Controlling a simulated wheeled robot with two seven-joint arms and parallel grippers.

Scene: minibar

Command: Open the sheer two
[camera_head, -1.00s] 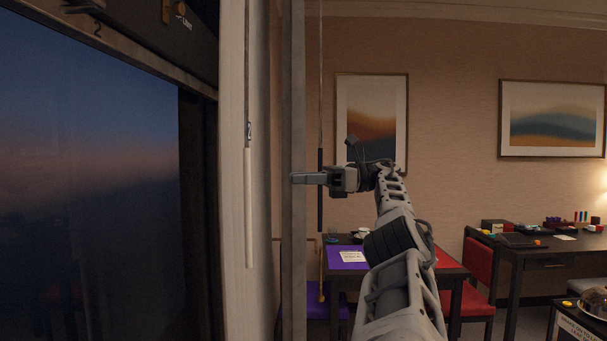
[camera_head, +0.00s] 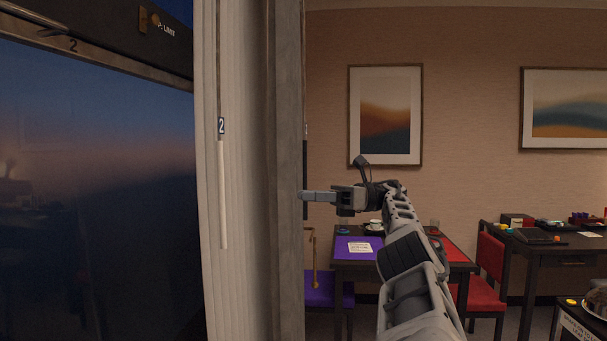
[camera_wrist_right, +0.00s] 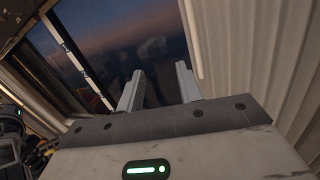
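The sheer (camera_head: 250,120) is a pale pleated curtain beside the window in the head view. A thin wand hangs in front of it, with a white handle (camera_head: 223,195) and a tag marked 2 (camera_head: 221,126). My right gripper (camera_head: 303,195) points left at the grey upright's right edge, to the right of the wand and apart from it. In the right wrist view, its two fingers (camera_wrist_right: 159,80) are spread with nothing visible between them. Pale pleated fabric (camera_wrist_right: 262,60) is on that view's right, and a tagged strip (camera_wrist_right: 82,66) is on its left. My left gripper is not in view.
A grey upright (camera_head: 287,100) stands right of the sheer. A dark wand (camera_head: 305,165) is partly hidden by it. The dark window (camera_head: 90,190) fills the left. A table with a purple mat (camera_head: 345,247) and red chair (camera_head: 490,262) stand behind my right arm.

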